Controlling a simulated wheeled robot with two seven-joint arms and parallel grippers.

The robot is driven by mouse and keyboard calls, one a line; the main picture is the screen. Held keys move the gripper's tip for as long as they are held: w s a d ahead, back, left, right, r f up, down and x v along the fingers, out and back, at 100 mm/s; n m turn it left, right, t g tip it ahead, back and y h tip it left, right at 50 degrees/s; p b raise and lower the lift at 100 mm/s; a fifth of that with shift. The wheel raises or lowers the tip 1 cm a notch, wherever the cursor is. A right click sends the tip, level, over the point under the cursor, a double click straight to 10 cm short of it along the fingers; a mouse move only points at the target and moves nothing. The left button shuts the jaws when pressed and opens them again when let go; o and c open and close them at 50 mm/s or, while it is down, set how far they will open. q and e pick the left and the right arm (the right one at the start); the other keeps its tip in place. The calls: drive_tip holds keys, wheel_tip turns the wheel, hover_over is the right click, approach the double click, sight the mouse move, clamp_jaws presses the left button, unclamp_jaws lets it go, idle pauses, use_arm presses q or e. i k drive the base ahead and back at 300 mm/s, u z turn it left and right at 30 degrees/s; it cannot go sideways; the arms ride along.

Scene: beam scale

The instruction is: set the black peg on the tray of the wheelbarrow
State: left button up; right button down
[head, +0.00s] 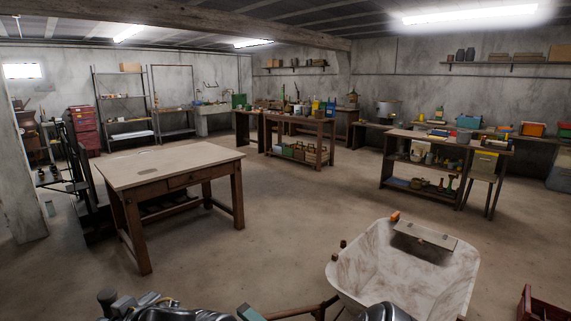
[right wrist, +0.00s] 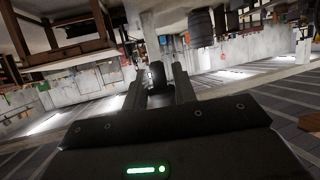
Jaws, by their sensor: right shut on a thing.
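The wheelbarrow's pale, scuffed tray (head: 362,270) stands at the lower right of the head view. In the right wrist view my right gripper (right wrist: 157,84) is shut on a short dark thing (right wrist: 156,75), which looks like the black peg. Its far end and outline are hard to make out against the fingers. The head view does not show this gripper or the peg clearly, so their distance from the tray cannot be told. Dark arm parts of mine show along the bottom edge, with no left fingertips that I can make out.
A flat grey-brown box or board (head: 425,236) lies at the tray's far side, near a small orange item (head: 395,217). A wooden table (head: 170,165) stands at the left, and a loaded workbench (head: 430,140) behind the wheelbarrow. A dark red crate (head: 540,305) sits at lower right. Floor between is clear.

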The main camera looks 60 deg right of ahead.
sight(394, 293)
drive_tip(key=z, duration=0.7)
drive_tip(key=i, duration=3.7)
drive_tip(key=z, duration=3.1)
drive_tip(key=i, duration=3.7)
